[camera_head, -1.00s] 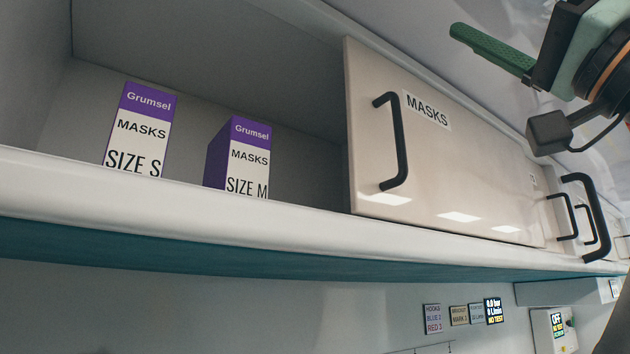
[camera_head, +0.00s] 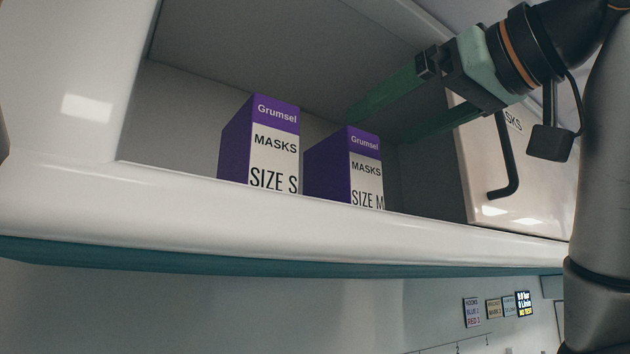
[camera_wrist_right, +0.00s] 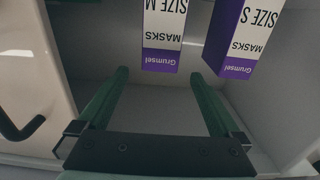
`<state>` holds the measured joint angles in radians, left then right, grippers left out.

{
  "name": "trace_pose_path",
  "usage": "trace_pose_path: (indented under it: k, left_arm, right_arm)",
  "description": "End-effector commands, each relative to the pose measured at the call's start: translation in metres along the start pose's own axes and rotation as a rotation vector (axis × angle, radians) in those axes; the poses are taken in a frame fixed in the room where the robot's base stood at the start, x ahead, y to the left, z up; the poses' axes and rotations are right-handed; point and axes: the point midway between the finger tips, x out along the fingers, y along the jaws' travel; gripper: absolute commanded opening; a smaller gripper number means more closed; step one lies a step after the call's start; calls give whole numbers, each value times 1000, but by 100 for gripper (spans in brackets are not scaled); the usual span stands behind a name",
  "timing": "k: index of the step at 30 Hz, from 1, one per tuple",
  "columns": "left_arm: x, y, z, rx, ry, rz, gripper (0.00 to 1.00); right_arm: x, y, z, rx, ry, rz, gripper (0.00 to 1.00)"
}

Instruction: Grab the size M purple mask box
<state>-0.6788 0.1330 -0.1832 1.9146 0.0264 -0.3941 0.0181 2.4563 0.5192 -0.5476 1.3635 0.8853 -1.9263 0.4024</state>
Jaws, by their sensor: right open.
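The size M mask box (camera_head: 366,178), purple and white, stands upright in the open cupboard, to the right of the size S box. My right gripper (camera_head: 385,115) reaches into the cupboard opening from the upper right, open, with green fingers near the top of the size M box. In the right wrist view the size M box (camera_wrist_right: 163,35) appears upside down, ahead of and between the two open fingers (camera_wrist_right: 160,85). Nothing is between the fingers themselves. The cupboard lip hides the bottoms of both boxes. My left gripper is not in view.
The size S mask box (camera_head: 272,150) stands close to the left of the size M box. A sliding door (camera_head: 540,180) with a black handle is at the right. The white cupboard lip (camera_head: 300,215) runs along the front. Small signs (camera_head: 495,307) are below.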

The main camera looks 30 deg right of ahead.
Motion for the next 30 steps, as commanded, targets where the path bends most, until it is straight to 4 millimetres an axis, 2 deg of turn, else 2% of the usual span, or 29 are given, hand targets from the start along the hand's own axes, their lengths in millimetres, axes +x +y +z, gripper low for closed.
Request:
trace_pose_path:
  k: [3, 9, 16, 24, 30]
  left_arm:
    - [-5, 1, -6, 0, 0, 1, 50]
    - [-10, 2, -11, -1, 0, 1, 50]
    - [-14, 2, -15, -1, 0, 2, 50]
    - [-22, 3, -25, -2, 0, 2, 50]
    - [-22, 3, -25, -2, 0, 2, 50]
  right_arm:
    - [24, 1, -1, 1, -6, 2, 100]
    - [55, 0, -1, 1, -2, 0, 100]
    - [73, 0, 0, 0, -2, 0, 100]
    - [111, -2, 2, 1, -2, -2, 100]
    - [116, -2, 3, 2, 1, -2, 100]
